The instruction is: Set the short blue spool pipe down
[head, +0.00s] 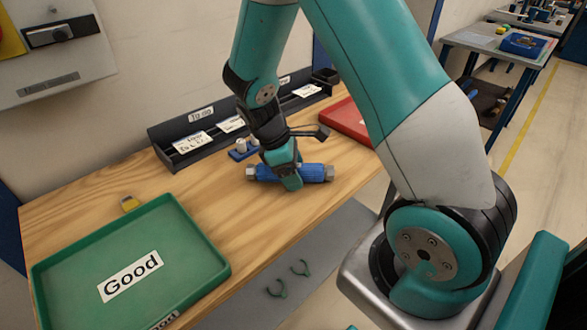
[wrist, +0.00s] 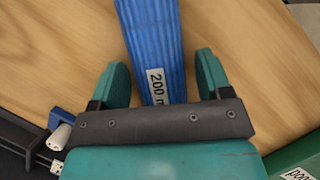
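The short blue spool pipe (head: 312,173) lies level at the wooden bench top, with grey metal ends. In the head view I cannot tell for sure whether it touches the wood. In the wrist view the ribbed blue pipe (wrist: 155,40) runs between my fingers, with a white label reading "200" and a cut-off letter. My gripper (wrist: 162,80) is open around it, with a narrow gap on each side. In the head view my gripper (head: 288,180) points down over the pipe's middle and hides part of it.
A green "Good" tray (head: 205,240) stands at front left on the wooden bench (head: 100,200). A red tray (head: 345,118) is at the back right. A dark labelled rack (head: 160,135) runs along the wall. Small blue and white parts (head: 240,150) sit just behind the pipe.

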